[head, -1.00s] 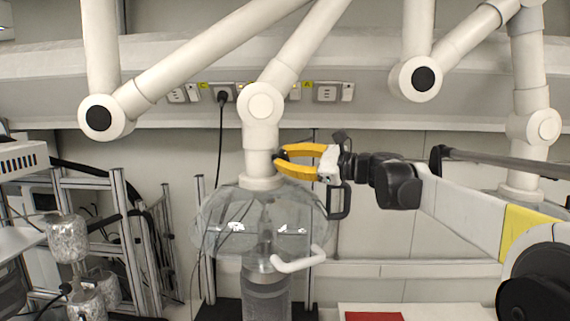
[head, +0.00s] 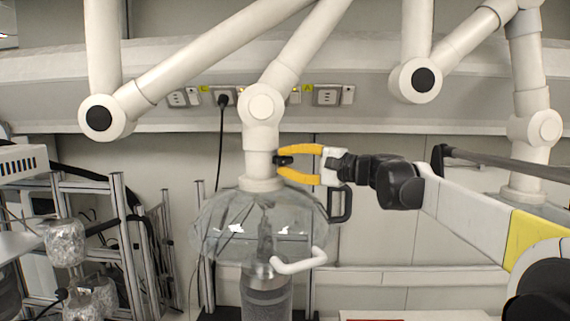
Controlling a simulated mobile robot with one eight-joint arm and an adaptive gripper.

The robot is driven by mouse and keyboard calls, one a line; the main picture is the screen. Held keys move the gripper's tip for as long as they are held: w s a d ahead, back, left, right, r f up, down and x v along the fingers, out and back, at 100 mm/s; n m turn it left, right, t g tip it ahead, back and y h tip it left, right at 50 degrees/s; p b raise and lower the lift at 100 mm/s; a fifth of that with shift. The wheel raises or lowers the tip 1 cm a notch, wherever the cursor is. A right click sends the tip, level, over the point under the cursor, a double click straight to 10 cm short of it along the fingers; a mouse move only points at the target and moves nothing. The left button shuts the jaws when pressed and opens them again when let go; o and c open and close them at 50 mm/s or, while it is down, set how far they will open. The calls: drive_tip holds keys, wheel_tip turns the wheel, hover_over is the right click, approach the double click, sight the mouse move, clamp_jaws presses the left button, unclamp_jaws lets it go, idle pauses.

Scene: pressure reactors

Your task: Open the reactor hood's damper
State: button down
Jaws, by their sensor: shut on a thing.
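The reactor hood (head: 230,222) is a clear dome at the lower end of a white jointed extraction arm (head: 262,105), in the middle of the head view. A small dark damper handle (head: 283,160) sticks out from the right side of the white tube above the dome. My gripper (head: 284,161), with yellow fingers, reaches in from the right and is shut on this handle. The fingers lie above and below it, close beside the tube. The dome's top collar is just below the fingers. The damper inside the tube is hidden.
A glass reactor vessel (head: 266,290) stands under the dome, with a white curved handle (head: 298,262) in front. Metal frames (head: 128,240) with foil-wrapped parts stand at left. Other white extraction arms (head: 415,80) hang at right.

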drive_tip(key=shift+n, duration=0.7)
drive_tip(key=c, duration=1.3)
unclamp_jaws()
drive_tip(key=shift+c, duration=0.2)
drive_tip(key=v, duration=1.2)
drive_tip(key=shift+s+a, duration=0.1)
